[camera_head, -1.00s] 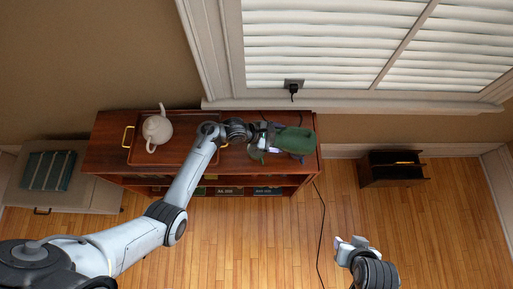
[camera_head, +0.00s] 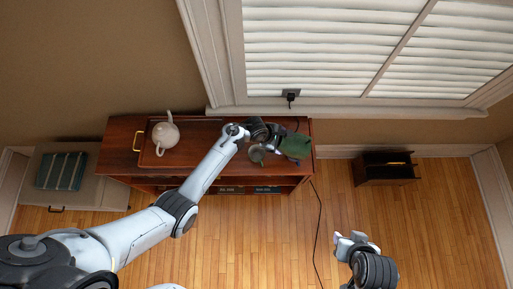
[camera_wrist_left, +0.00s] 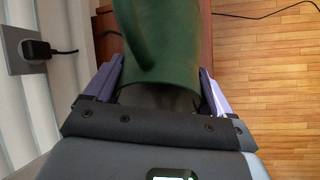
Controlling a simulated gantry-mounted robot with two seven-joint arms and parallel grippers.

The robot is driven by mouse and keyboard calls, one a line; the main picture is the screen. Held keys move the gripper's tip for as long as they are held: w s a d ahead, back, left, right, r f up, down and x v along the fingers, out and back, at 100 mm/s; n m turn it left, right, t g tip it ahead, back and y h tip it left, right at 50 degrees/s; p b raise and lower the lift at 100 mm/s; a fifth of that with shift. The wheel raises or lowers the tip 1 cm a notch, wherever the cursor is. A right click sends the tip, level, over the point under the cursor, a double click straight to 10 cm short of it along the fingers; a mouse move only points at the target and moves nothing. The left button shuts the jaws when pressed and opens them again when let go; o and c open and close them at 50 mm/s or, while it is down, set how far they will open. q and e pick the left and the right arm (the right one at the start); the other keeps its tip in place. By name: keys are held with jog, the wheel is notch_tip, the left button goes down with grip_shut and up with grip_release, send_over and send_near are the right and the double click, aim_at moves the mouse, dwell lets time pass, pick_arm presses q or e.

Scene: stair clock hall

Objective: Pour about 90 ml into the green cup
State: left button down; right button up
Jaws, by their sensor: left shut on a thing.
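My left gripper (camera_head: 274,140) is over the right end of the wooden sideboard, shut on a green vessel (camera_head: 295,146). In the left wrist view the vessel (camera_wrist_left: 160,45) fills the space between the two purple fingers. A curved ridge, perhaps a handle, runs along it. I cannot tell whether it is the green cup or another vessel, and its contents are hidden. A small greyish rounded thing (camera_head: 257,153) shows just below the gripper, partly covered. My right gripper (camera_head: 351,242) is over the floor, away from the sideboard; its jaw gap is unclear.
A white teapot (camera_head: 166,133) stands on a tray (camera_head: 150,157) at the left of the sideboard (camera_head: 121,134). A bench with a folded striped cloth (camera_head: 62,171) is at the left. A dark box (camera_head: 384,169) stands at the right. A cord (camera_head: 317,235) crosses the otherwise clear floor.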

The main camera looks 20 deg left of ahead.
pick_arm(q)
jog(key=shift+w+d+r+p, duration=0.15)
jog(key=shift+r+p, duration=0.2)
jog(key=shift+r, duration=0.1)
jog(key=shift+f, duration=0.1)
dwell(0.6)
dwell(0.7)
jog(key=shift+y, duration=0.3)
